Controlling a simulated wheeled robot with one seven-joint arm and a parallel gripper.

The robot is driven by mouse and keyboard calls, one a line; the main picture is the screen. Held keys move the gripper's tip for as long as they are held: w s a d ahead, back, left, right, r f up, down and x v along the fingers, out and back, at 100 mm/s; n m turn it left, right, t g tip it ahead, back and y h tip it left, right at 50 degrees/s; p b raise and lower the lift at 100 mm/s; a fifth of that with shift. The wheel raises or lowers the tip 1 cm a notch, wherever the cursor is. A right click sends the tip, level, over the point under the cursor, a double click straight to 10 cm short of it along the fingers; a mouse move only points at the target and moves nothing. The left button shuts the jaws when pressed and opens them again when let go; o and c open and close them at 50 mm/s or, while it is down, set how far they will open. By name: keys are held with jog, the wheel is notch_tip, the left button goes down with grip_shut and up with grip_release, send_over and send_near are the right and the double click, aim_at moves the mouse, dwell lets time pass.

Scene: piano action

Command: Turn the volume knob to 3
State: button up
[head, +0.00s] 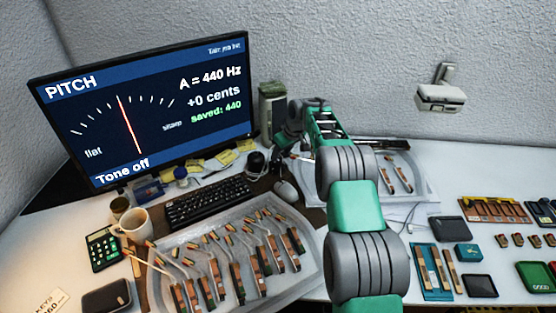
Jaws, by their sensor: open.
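A round black object (256,163) at the right end of the keyboard may be the volume knob. It is too small to read any marks or setting on it. The monitor (150,105) reads A = 440 Hz, +0 cents, saved: 440 and Tone off, and shows no volume number. My green and grey arm reaches from the bottom toward the back of the desk. My gripper (282,140) is at its far end, to the upper right of the round black object and apart from it. The gripper is open, though its fingers are small and partly hidden.
The keyboard (207,202) and a mouse (286,191) lie before the monitor. A large tray (310,265) of piano action parts fills the front. A dark green canister (271,105) stands behind the gripper. A mug (133,225) and a calculator (103,250) are at left.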

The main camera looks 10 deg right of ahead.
aim_at(278, 161)
jog(key=x, duration=0.5)
jog(key=shift+w+a+f+p, duration=0.1)
jog(key=shift+f+p, duration=0.2)
grip_shut()
